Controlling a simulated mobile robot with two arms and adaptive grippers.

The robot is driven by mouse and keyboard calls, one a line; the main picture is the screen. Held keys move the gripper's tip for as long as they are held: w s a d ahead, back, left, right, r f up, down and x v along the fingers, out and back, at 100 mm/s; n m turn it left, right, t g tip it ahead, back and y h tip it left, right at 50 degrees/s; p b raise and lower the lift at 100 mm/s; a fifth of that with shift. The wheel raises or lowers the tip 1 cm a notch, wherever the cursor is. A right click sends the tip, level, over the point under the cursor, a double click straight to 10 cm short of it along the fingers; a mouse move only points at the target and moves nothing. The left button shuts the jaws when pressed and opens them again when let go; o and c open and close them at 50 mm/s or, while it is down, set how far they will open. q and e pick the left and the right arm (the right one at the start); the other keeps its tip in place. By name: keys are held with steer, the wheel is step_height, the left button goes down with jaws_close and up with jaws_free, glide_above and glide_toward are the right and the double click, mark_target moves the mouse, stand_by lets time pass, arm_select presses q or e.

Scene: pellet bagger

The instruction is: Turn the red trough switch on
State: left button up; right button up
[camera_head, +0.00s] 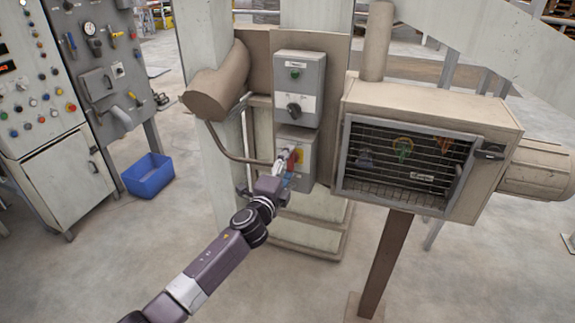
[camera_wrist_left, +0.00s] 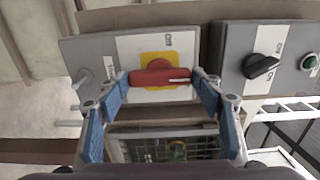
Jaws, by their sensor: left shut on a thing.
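The red trough switch is a red handle (camera_wrist_left: 160,77) on a yellow plate, on the front of a grey lower box (camera_head: 311,143). In the left wrist view the handle lies crosswise between my fingers, with a white label beside it. My left gripper (camera_head: 287,159) reaches the box from the front. In the left wrist view the left gripper (camera_wrist_left: 161,80) is shut on the red handle, with one fingertip at each end. In the head view the gripper partly hides the handle (camera_head: 292,157). My right gripper is not in view.
An upper grey box (camera_head: 299,75) with a black knob (camera_head: 294,109) and green button sits directly above. A caged cabinet (camera_head: 428,115) stands close on the right. A bent pipe (camera_head: 224,150) runs to the left of the box. A blue bin (camera_head: 148,177) sits on the floor.

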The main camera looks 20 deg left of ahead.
arm_select(q)
steer(key=o, duration=1.2)
steer(key=shift+c, duration=0.2)
steer(key=shift+s, duration=0.1)
steer(key=s, duration=1.2)
steer(key=shift+a, duration=0.25)
steer(key=shift+w, duration=0.1)
